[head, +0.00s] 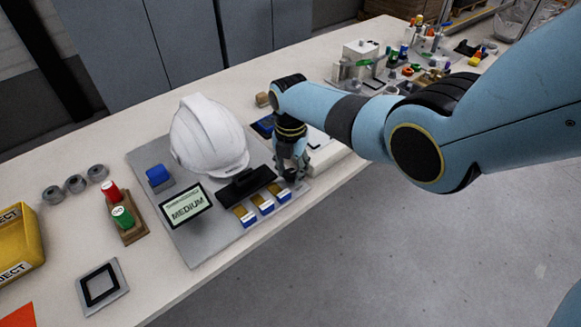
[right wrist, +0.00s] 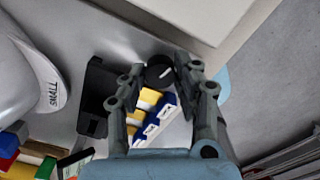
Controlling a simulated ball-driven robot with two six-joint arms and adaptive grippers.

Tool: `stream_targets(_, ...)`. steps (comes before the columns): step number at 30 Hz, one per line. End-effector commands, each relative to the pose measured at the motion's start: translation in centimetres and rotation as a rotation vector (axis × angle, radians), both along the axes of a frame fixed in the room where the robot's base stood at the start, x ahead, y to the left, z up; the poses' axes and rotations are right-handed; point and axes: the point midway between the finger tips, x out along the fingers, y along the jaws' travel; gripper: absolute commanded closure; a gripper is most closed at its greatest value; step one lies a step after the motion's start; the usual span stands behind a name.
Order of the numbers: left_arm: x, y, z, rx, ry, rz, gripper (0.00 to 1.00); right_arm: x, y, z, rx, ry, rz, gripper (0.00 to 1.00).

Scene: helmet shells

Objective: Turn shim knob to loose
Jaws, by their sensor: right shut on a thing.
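The shim knob (right wrist: 160,72) is a black round knob with a pale pointer line, seen in the right wrist view at the end of the row of blue and yellow pieces (right wrist: 155,112). My right gripper (right wrist: 159,66) points down with its fingers on either side of the knob, shut on it. In the head view my right gripper (head: 291,168) is at the right end of the grey plate (head: 205,235) and largely covers the knob. Any scale marks around the knob cannot be read. My left gripper is not in view.
A white helmet shell (head: 207,138) stands on the plate beside a black block (head: 246,186), with a display (head: 186,205) reading MEDIUM in front. Red and green cylinders (head: 122,216) stand at left. A white box edge (head: 330,160) lies close right of my gripper.

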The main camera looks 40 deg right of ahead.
Motion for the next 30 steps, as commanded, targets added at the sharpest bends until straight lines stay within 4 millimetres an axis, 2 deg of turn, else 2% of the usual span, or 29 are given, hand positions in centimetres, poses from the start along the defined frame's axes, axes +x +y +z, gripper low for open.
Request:
stream_targets(12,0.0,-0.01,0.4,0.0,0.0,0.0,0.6,-0.06,0.0,-0.04,0.0,0.001,0.222,1.0)
stream_targets(30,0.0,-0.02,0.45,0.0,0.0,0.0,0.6,-0.06,0.0,-0.05,0.0,0.001,0.265,1.0)
